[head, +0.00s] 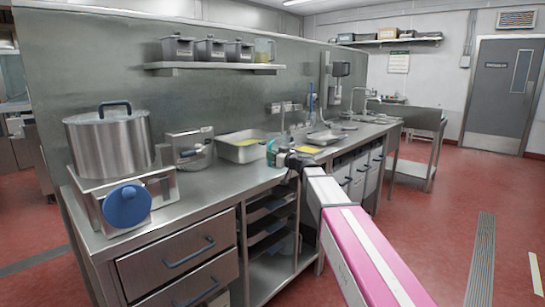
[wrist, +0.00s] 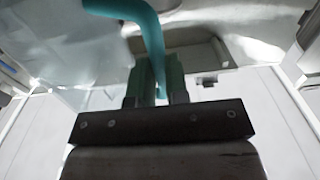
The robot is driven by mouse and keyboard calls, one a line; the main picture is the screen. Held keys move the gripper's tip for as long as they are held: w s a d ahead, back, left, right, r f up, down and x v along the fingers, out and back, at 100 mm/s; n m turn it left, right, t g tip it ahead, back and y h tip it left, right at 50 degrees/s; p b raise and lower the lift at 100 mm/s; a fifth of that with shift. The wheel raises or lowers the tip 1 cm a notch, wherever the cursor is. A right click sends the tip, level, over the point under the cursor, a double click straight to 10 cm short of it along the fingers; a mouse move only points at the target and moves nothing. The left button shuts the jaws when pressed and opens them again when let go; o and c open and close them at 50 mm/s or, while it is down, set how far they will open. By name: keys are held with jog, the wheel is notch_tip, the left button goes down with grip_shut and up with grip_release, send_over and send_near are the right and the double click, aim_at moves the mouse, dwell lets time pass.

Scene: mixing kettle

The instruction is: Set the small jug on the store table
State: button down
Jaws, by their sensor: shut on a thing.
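My gripper (wrist: 160,80) is shut on a teal handle (wrist: 150,25) that curves up between its two dark green fingers in the wrist view. I take this to be the small jug's handle; the rest of the jug is hard to make out. In the head view a small teal piece (head: 271,153) shows at my gripper (head: 279,156), over the steel counter near the white tray. It is too small there to tell whether it touches the counter. A steel side table (head: 422,120) stands at the right; I cannot tell whether it is the store table.
A big lidded kettle (head: 108,145) with a blue knob stands on the counter's left. The red floor (head: 450,215) at the right is mostly clear.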

jog(key=c, duration=1.1)
grip_release()
